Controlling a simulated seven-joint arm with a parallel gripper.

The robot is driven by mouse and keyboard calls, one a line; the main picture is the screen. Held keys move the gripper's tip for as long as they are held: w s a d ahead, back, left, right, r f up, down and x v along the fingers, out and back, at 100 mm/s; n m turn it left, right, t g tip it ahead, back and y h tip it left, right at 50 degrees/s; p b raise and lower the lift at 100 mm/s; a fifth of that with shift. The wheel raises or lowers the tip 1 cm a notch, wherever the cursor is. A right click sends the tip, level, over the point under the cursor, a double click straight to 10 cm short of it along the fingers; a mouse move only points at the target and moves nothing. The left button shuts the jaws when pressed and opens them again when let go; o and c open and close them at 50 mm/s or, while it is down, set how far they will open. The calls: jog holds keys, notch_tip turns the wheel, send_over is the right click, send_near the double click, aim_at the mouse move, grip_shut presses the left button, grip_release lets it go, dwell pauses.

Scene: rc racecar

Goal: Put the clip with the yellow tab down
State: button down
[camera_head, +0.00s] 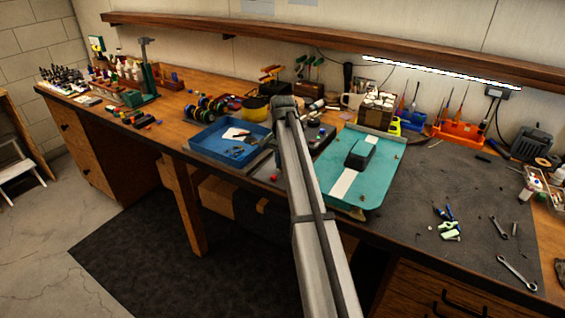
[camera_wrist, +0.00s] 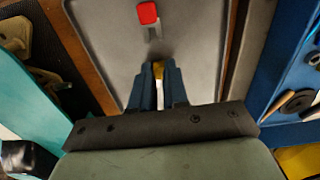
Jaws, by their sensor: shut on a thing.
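In the wrist view my gripper (camera_wrist: 158,82) is shut on the clip with the yellow tab (camera_wrist: 158,69). Only the small yellow tab and a pale part between the fingers show; the rest is hidden. The fingers are over a flat grey tray (camera_wrist: 100,45). I cannot tell whether the clip touches it. A clip with a red tab (camera_wrist: 148,13) lies on the tray, ahead of the fingers. Its red tab also shows in the head view (camera_head: 274,178), left of my arm. My arm hides the gripper and the held clip there.
The blue tray (camera_head: 209,153) with small parts lies left of my arm. The teal car body (camera_head: 376,180) with a white stripe is to the right. Green clips (camera_head: 449,229) and wrenches (camera_head: 517,271) lie on the dark mat, which has free room at right.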

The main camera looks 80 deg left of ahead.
jog(key=c, duration=1.1)
grip_release()
jog(key=shift+f, duration=0.1)
notch_tip(320, 180, up, 12)
jog(key=shift+r, duration=0.15)
